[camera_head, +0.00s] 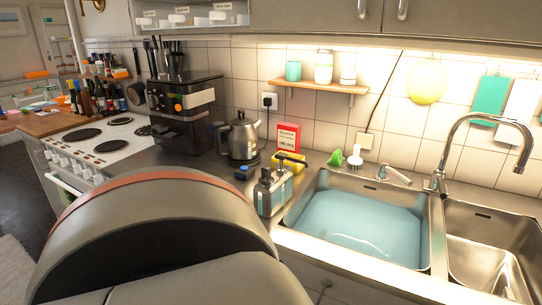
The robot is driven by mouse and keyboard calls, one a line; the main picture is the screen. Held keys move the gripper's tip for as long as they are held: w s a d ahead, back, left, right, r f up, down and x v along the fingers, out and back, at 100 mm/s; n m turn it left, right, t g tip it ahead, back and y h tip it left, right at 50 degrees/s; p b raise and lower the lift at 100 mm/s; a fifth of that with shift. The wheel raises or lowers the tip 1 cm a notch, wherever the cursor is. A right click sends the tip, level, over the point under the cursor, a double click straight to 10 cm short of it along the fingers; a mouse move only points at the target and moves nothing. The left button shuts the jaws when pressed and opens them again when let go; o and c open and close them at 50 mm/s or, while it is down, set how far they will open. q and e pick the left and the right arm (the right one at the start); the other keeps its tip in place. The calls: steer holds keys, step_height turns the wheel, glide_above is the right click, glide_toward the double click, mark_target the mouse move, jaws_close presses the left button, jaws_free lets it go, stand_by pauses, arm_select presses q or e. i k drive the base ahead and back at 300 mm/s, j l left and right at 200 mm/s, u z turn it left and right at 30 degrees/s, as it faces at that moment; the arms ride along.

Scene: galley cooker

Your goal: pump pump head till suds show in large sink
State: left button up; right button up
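The large sink (428,238) is the left basin, filled with pale blue water. I see no clear suds on it. A small metallic pump head (396,174) with a sideways spout stands on the deck behind this basin. A grey container with a teal patch (268,194) stands by the basin's left edge, with a dark nozzle-like part (291,159) at its upper right. I cannot tell if that part belongs to it. One of my arm links fills the lower left and hides part of the counter.
A smaller sink (491,266) with a curved tap (492,118) lies right. Behind the grey container are a yellow item (281,163), a red-and-white box (288,137) and a kettle (243,138). A white brush (355,156) stands behind the large sink. A coffee machine (184,108) and a stove (98,144) are left.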

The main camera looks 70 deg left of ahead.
mark_target(282, 157)
steer(key=u, duration=2)
